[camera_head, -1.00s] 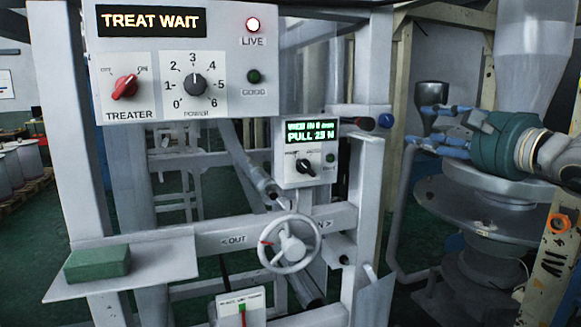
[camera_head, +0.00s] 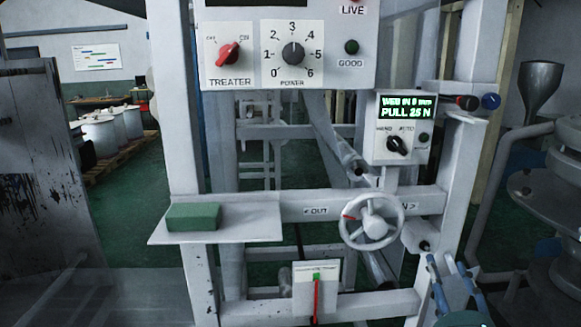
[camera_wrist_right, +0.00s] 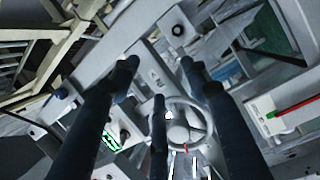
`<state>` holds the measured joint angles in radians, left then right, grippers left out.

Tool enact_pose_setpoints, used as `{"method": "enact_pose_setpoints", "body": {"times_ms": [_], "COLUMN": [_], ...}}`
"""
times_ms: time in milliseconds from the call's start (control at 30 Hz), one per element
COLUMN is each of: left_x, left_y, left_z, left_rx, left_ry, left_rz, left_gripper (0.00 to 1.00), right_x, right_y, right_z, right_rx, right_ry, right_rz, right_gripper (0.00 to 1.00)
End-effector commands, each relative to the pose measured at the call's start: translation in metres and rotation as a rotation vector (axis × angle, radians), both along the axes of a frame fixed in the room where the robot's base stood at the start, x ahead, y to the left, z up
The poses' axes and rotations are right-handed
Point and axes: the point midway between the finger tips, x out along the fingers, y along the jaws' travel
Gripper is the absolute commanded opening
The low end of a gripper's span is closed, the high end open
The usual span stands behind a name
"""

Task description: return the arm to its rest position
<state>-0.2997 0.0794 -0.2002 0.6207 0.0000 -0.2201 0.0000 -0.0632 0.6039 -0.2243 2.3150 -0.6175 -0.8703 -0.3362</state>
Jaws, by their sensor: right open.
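My right gripper (camera_head: 455,278) shows at the bottom right of the head view, its blue fingers pointing up and spread apart. It is below and to the right of the white handwheel (camera_head: 370,220) on the machine frame. In the right wrist view the dark fingers of the gripper (camera_wrist_right: 158,78) are spread with nothing between them, and the handwheel (camera_wrist_right: 184,128) shows beyond them. Most of my right arm is outside the head view. My left gripper is not in view.
The treater panel (camera_head: 330,83) and the pull display box (camera_head: 405,128) are on the frame. A shelf (camera_head: 255,225) holds a green block (camera_head: 193,216). A gauge with a red pointer (camera_head: 316,285) is low on the frame. A funnel (camera_head: 540,85) stands at right.

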Motion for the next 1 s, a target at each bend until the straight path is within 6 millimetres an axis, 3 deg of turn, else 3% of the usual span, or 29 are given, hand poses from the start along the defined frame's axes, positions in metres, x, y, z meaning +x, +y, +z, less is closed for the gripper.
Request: {"method": "enact_pose_setpoints", "body": {"times_ms": [33, 200, 300, 400, 600, 800, 1000], "left_x": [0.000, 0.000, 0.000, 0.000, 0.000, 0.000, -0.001], "left_y": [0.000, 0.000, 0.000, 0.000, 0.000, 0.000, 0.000], "left_z": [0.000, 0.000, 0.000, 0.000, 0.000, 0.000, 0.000], "left_rx": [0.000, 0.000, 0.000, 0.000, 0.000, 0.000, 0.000], "left_ry": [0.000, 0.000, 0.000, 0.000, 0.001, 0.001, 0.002], "left_rz": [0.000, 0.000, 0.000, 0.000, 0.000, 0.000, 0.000], "left_gripper": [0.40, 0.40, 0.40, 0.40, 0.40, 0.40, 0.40], "right_x": [-0.013, -0.073, -0.119, -0.162, -0.234, -0.297, -0.280], "right_y": [-0.002, 0.005, 0.021, 0.038, 0.073, 0.107, 0.106], "right_z": [-0.038, -0.154, -0.210, -0.248, -0.293, -0.317, -0.381], "right_rx": [0.127, 0.504, 0.692, 0.837, 1.040, 1.189, 1.167], "right_ry": [0.086, 0.370, 0.530, 0.662, 0.867, 1.041, 1.053], "right_rz": [-0.032, -0.169, -0.255, -0.333, -0.459, -0.570, -0.578], "right_gripper": [0.46, 0.46, 0.46, 0.46, 0.46, 0.46, 0.46]}}
